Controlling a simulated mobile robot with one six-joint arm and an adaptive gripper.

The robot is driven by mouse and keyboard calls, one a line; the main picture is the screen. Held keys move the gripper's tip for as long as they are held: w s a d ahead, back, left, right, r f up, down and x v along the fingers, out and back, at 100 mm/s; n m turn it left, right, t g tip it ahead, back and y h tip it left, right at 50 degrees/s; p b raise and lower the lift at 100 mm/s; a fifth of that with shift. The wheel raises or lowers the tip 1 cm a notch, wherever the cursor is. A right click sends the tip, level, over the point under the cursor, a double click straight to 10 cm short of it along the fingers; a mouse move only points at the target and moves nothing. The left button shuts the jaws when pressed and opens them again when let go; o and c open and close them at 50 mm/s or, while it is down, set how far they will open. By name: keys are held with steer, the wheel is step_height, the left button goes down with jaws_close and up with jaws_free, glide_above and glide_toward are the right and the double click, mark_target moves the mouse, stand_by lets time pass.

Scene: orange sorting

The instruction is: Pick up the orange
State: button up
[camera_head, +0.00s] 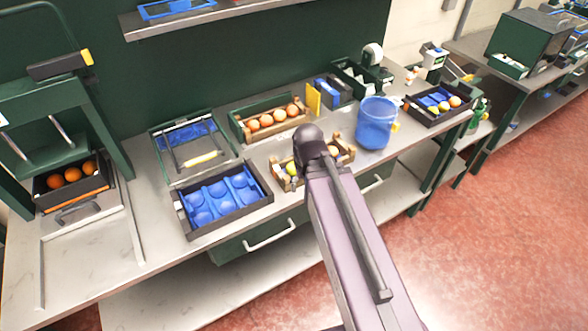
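Several oranges show in this view. A group of deeper orange ones (73,174) sits in a black crate (72,197) at the far left. A row of lighter orange ones (280,115) lies in a wooden crate (263,135) at the back middle. A second wooden crate (345,155) holds yellowish fruit (292,168) and is partly covered by my arm. A black tray (437,117) at the right holds yellow-orange fruit (443,105) on a blue insert. My arm reaches up from the bottom, its dark joint over the second crate. My gripper's fingers do not show.
A black tray with a blue moulded insert (221,193) stands left of my arm, apparently empty. A blue bucket (376,123) stands right of it. A green-framed stand (40,110) rises at the far left. The bench front left (90,245) is fairly clear.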

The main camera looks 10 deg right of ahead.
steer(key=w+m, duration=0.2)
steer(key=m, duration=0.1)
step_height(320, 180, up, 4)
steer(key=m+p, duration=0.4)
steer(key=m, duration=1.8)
glide_above(293, 163)
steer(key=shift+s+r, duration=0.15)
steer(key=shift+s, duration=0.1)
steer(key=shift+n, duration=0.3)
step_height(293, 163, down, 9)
steer(key=b, duration=0.8)
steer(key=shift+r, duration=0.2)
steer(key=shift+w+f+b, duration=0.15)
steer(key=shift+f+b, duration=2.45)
steer(key=shift+b, duration=0.2)
